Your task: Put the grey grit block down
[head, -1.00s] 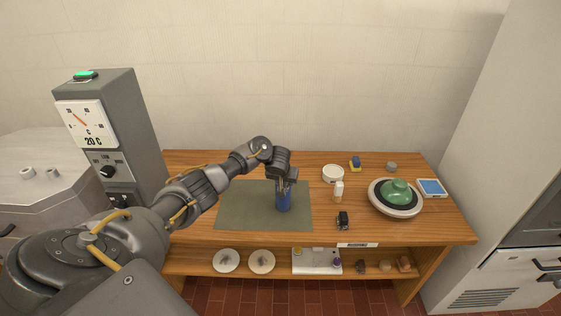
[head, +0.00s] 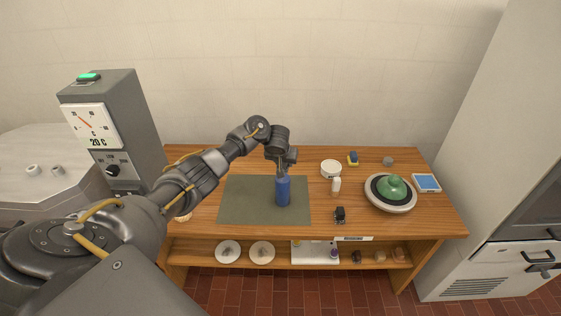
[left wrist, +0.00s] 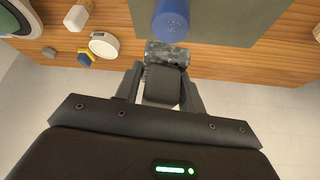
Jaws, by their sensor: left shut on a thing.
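My left gripper (head: 282,168) is shut on the grey grit block, behind and just above a blue bottle in the head view. In the left wrist view the speckled grey grit block (left wrist: 167,54) sits between the fingertips (left wrist: 160,72). The head view hardly shows the block, as fingers and bottle hide it. I cannot tell whether it touches the table. The blue bottle (head: 283,191) stands upright on the grey-green mat (head: 240,205); its end also shows in the left wrist view (left wrist: 171,18). My right gripper is not in view.
On the wooden table (head: 350,190) stand a white round tub (head: 331,169), a small white bottle (head: 336,186), a black item (head: 340,214), a yellow-and-blue item (head: 353,159), a grey puck (head: 388,161) and a green domed thing (head: 391,187) on a wheel. The mat's left half is clear.

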